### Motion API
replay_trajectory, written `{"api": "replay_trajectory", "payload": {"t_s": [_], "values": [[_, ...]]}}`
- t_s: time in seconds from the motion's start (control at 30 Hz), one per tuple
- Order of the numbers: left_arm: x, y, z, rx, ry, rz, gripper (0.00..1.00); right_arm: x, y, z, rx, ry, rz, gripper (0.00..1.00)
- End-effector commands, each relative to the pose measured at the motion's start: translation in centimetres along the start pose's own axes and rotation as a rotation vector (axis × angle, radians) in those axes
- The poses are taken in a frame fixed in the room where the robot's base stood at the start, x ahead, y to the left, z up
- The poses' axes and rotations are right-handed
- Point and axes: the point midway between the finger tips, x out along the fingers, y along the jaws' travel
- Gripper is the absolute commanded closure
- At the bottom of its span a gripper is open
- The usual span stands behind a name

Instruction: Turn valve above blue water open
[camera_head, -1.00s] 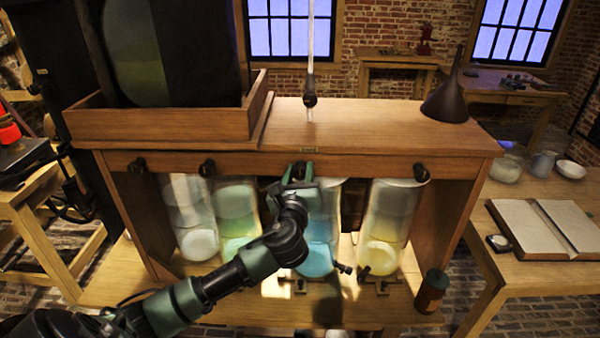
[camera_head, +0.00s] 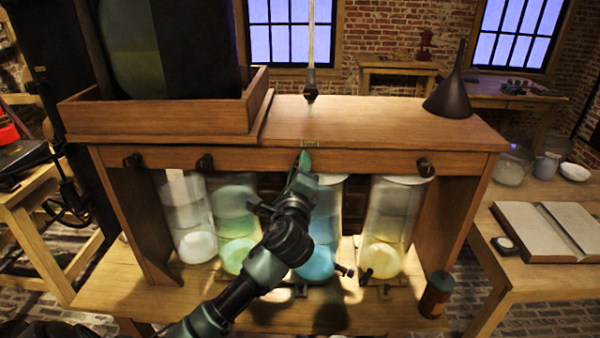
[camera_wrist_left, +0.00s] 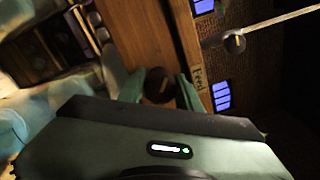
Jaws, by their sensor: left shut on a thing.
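The blue-water jar (camera_head: 322,228) stands under the wooden bench's front rail, third from the left, partly hidden by my left arm. My left gripper (camera_head: 303,165) is at the rail above it, its fingers seen nearly edge-on. In the left wrist view, the dark round valve knob (camera_wrist_left: 158,86) sits between the two green fingers of my left gripper (camera_wrist_left: 160,90), and they are shut on it. The gripper hides this knob in the head view. My right gripper is not in view.
Other dark knobs sit on the rail, at the far left (camera_head: 133,162), left (camera_head: 205,163) and right (camera_head: 425,167). Jars with pale (camera_head: 190,218), green (camera_head: 236,226) and yellow (camera_head: 390,225) contents stand below. A dark funnel (camera_head: 450,95) stands on the bench top (camera_head: 370,118).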

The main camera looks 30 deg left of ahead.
Motion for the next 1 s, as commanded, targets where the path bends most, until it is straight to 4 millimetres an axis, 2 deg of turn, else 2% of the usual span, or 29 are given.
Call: {"api": "replay_trajectory", "payload": {"t_s": [0.5,0.73,1.0], "values": [[-0.1,0.3,-0.3,-0.461,-0.032,-0.003,1.0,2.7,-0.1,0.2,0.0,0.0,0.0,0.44],[0.0,0.3,-0.2,-0.595,-0.042,-0.005,1.0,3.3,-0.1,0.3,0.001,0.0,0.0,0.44],[0.0,0.2,-0.2,-0.669,-0.048,-0.004,1.0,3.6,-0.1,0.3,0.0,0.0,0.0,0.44]]}}
